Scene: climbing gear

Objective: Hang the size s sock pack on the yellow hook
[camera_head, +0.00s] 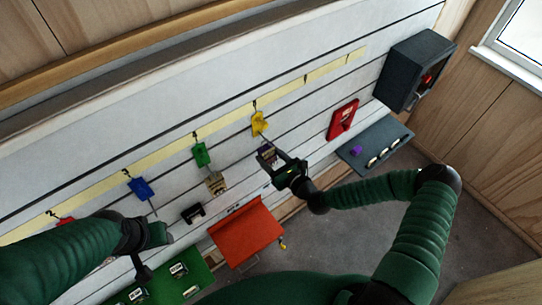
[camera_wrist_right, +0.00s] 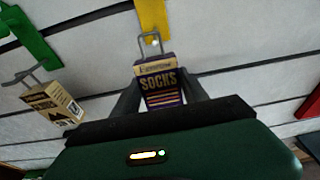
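The sock pack (camera_wrist_right: 160,84), dark purple with a cream top and the word SOCKS, is between the fingers of my right gripper (camera_wrist_right: 160,98). The gripper is shut on it; the size mark is not readable. The pack also shows in the head view (camera_head: 267,154), just below the yellow hook (camera_head: 259,123). In the right wrist view, a grey wire loop stands at the pack's top, just below the yellow hook piece (camera_wrist_right: 152,18). I cannot tell whether the pack is engaged on the hook. My left gripper (camera_head: 143,268) is dark and partly hidden, low at the left.
A beige box (camera_head: 215,183) hangs below the green hook (camera_head: 201,154). A blue hook (camera_head: 140,188) is farther left. A red holder (camera_head: 342,119) and grey shelf (camera_head: 382,137) are to the right. An orange shelf (camera_head: 246,232) and green tray (camera_head: 190,279) are below.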

